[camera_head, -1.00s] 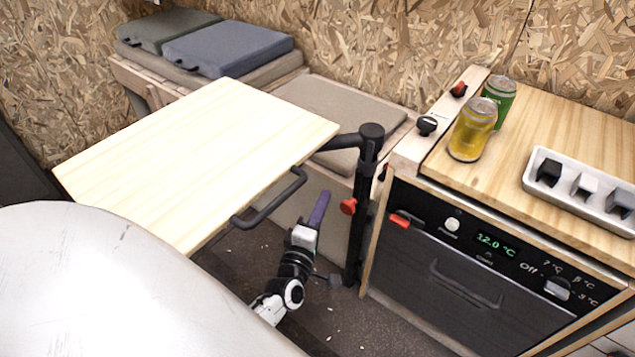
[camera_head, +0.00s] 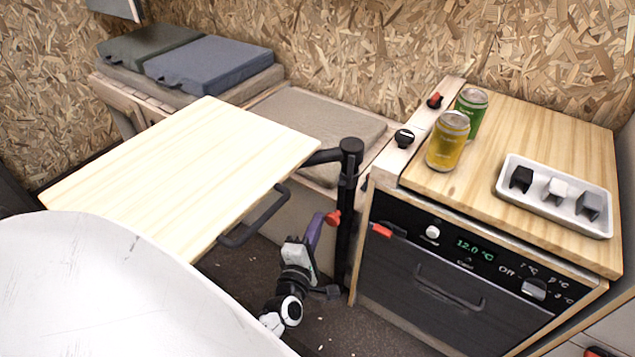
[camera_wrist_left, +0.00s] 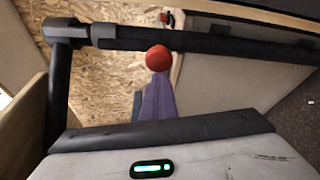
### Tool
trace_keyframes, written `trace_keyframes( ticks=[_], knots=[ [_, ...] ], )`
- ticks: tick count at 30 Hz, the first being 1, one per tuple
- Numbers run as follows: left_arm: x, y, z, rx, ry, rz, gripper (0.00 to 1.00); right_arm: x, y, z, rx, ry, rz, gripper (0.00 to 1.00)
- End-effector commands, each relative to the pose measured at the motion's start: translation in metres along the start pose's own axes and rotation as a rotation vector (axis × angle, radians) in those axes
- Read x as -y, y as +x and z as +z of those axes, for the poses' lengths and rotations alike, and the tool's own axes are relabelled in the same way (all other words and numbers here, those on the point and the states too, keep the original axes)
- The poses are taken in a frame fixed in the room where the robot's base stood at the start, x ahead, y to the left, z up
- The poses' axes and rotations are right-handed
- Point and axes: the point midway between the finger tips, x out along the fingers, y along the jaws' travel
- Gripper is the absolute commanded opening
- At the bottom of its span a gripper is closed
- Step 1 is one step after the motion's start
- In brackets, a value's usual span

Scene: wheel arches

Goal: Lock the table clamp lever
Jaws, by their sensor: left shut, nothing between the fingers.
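The table clamp lever has a red knob (camera_head: 332,218) on the black table post (camera_head: 346,205); in the left wrist view the knob (camera_wrist_left: 159,58) is a round red end in front of the dark post (camera_wrist_left: 205,42). My left gripper (camera_head: 319,222) has purple fingers, which are shut and empty. Its fingertips (camera_wrist_left: 158,78) are right at the knob, just below it in the wrist view; I cannot tell whether they touch. The wooden tabletop (camera_head: 185,180) sits level on the post's arm. My right gripper is not in view.
A black handle bar (camera_head: 255,220) hangs at the tabletop's edge beside my left arm.

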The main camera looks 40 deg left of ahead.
Motion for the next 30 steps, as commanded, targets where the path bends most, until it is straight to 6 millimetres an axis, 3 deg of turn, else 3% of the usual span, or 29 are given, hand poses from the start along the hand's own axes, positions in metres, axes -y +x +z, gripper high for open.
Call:
trace_keyframes(
  ticks=[8,21,30],
  knots=[
    [-0.003,-0.001,0.006,0.009,-0.001,-0.006,0.0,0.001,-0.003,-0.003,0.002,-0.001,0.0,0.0],
    [-0.073,-0.006,0.021,0.006,-0.002,0.002,0.0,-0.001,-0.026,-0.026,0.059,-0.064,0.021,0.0],
    [-0.097,-0.008,0.024,0.002,-0.001,0.0,0.0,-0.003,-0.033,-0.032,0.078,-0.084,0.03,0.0]
  ],
)
